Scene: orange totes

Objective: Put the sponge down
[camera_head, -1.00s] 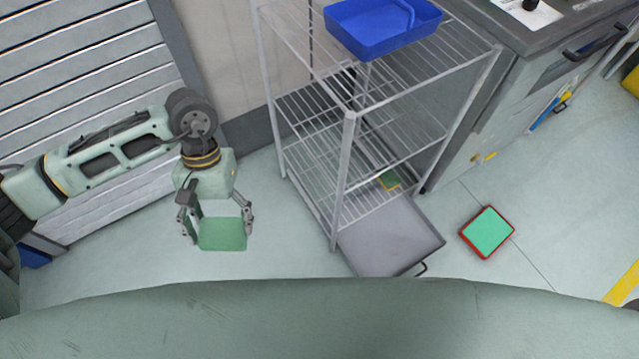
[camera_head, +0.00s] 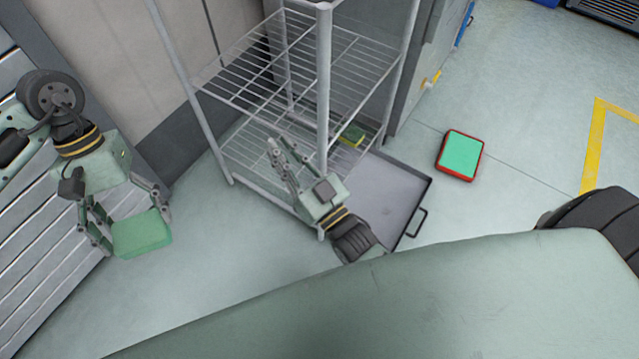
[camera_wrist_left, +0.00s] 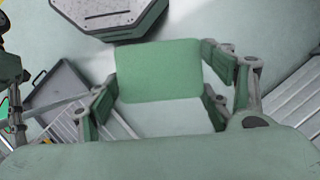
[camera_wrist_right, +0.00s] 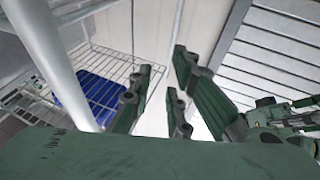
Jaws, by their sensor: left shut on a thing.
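A green sponge (camera_head: 142,235), a plain flat block, is between the fingers of my left gripper (camera_head: 128,222) at the left of the head view. The left gripper is shut on it and holds it up, apart from the shelf rack. In the left wrist view the sponge (camera_wrist_left: 158,70) shows face-on between the two fingers. My right gripper (camera_head: 283,158) is in front of the rack in the head view. In the right wrist view its fingers (camera_wrist_right: 165,75) stand apart with nothing between them.
A wire shelf rack (camera_head: 323,75) stands in the middle. A small green-yellow block (camera_head: 351,135) is low in it. A grey tray (camera_head: 418,178) with a handle juts out beside it. A red-rimmed green pad (camera_head: 461,155) lies on the floor. Floor at right is largely clear.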

